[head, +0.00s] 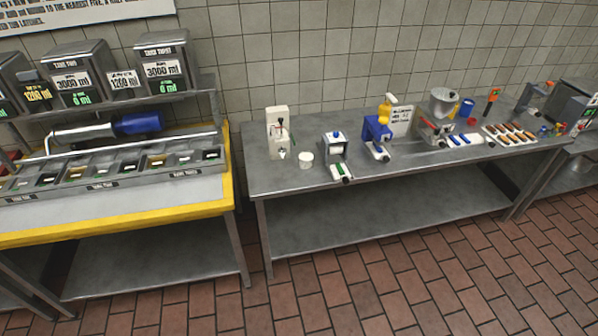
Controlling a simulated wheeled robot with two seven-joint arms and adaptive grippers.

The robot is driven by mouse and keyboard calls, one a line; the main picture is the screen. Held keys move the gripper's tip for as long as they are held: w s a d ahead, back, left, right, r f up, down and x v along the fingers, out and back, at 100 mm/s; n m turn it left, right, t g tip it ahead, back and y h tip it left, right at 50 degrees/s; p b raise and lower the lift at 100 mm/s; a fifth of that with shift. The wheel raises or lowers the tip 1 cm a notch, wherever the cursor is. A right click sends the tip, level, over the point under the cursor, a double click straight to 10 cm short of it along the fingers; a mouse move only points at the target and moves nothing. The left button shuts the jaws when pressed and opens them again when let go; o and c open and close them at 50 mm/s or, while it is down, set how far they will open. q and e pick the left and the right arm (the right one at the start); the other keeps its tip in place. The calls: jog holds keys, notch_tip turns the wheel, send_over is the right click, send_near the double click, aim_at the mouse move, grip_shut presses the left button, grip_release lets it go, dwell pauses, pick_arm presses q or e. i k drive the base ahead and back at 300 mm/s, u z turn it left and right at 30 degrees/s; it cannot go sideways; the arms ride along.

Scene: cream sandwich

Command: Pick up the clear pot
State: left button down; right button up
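A small whitish pot (306,161) stands on the grey metal table (262,178), just right of a cream dispenser-like device (278,131). I cannot tell at this distance whether it is clear. No other thing here can be made out as a clear pot. Neither of my grippers is in view.
Further right on the table are a small white device (335,146), a blue and yellow machine (378,128), a grey hopper (441,104) and a tray of brown items (510,134). A yellow-edged station (130,215) with several bins stands left, across a narrow gap. Brick floor (380,285) in front is clear.

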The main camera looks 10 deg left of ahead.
aim_at(305, 158)
jog(key=u, duration=0.4)
jog(key=i, duration=0.65)
jog(key=u, duration=0.35)
